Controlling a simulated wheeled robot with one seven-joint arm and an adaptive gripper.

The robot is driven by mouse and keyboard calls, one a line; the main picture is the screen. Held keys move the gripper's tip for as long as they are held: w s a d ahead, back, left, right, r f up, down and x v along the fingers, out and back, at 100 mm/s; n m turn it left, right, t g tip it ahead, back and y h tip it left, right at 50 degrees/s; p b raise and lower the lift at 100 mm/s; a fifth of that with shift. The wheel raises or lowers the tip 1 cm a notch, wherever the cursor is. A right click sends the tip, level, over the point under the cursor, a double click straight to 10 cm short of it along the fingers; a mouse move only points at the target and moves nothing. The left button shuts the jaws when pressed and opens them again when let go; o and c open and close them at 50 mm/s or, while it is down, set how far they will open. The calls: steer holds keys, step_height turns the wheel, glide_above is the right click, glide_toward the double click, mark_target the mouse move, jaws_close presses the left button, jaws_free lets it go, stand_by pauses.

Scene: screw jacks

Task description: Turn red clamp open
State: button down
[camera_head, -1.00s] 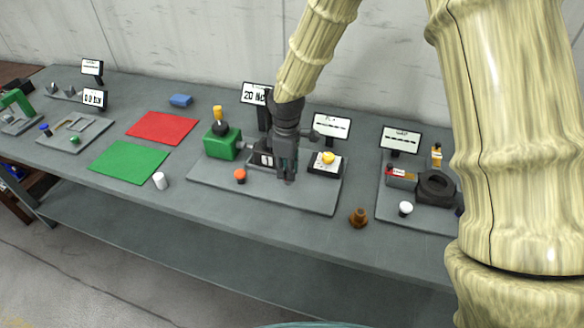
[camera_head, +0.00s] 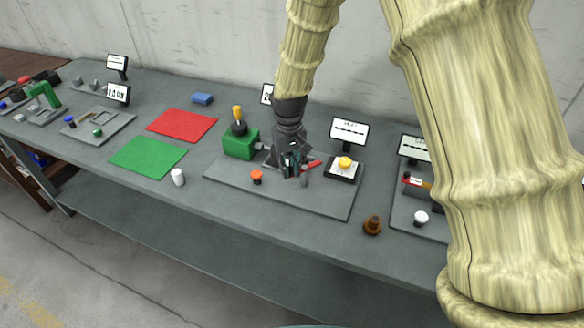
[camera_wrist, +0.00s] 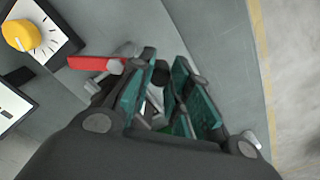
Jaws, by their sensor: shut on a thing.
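The red clamp's handle (camera_head: 312,165) sticks out to the right of my gripper, low over the grey base plate in the head view. In the wrist view the red handle (camera_wrist: 92,63) lies to the left of the fingers, its inner end close to the left finger. My gripper (camera_head: 292,172) points down at the clamp and is shut on part of it; the fingers (camera_wrist: 170,95) stand a little apart around grey and dark metal parts. The exact part held is mostly hidden by the fingers.
A yellow knob on a dial box (camera_head: 345,162) stands just right of the clamp. A green block (camera_head: 240,146) with a yellow-topped lever is to the left, and an orange button (camera_head: 257,177) is in front. A brown knob (camera_head: 372,225) stands near the table's front edge.

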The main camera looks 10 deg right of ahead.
steer(key=shift+w+a+m, duration=0.1)
steer(key=shift+w+m, duration=0.45)
steer(key=shift+m, duration=0.55)
steer(key=shift+w+r, duration=0.1)
steer(key=shift+r, duration=0.05)
steer(key=c, duration=1.3)
jaws_free()
step_height(320, 180, up, 12)
